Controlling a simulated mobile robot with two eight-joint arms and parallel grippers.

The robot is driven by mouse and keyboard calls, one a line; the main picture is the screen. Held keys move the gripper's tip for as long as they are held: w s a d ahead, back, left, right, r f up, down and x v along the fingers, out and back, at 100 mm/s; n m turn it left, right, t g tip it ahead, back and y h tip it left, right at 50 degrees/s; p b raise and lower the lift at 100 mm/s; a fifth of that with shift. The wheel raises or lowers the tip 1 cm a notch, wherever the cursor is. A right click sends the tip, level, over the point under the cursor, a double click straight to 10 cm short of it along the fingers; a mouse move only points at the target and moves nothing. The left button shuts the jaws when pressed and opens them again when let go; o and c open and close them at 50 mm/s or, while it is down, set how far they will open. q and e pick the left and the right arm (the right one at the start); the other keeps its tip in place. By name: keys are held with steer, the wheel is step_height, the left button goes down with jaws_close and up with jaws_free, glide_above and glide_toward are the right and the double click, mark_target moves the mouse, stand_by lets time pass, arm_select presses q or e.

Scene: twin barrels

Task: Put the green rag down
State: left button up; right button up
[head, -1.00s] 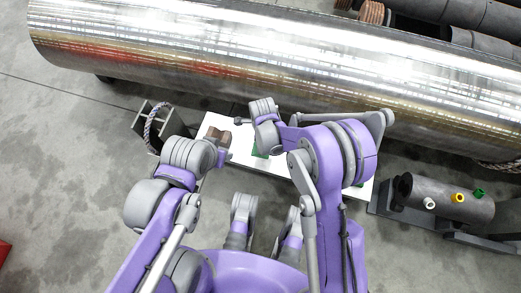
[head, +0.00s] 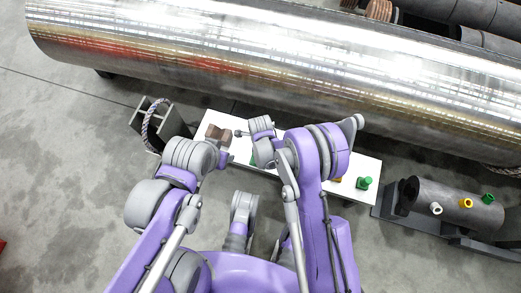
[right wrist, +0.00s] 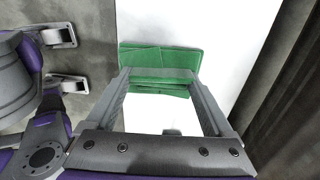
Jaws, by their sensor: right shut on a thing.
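The folded green rag (right wrist: 160,58) lies between the two fingers of my right gripper (right wrist: 158,78) in the right wrist view. The fingers are shut on it, with the white table top (right wrist: 228,40) behind it. I cannot tell whether the rag touches the table. In the head view only a small green bit of the rag (head: 253,161) shows beside my right wrist, which hides the rest. My left gripper (head: 224,158) is by the table's left end, near a brown block (head: 217,134); its fingers are too small to read.
A green fitting (head: 364,183) stands on the table's right part, with a yellow bit (head: 338,180) half hidden by my arm. A dark barrel (head: 455,205) with coloured plugs is at the right. A crate with a rope handle (head: 152,120) is left; a large shiny pipe (head: 250,70) lies behind.

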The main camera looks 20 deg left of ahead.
steer(key=shift+f, duration=0.1)
steer(key=o, duration=1.3)
steer(key=shift+o, duration=0.2)
steer(key=shift+r, duration=0.3)
step_height(320, 180, up, 12)
steer(key=p, duration=0.3)
steer(key=shift+f, duration=0.15)
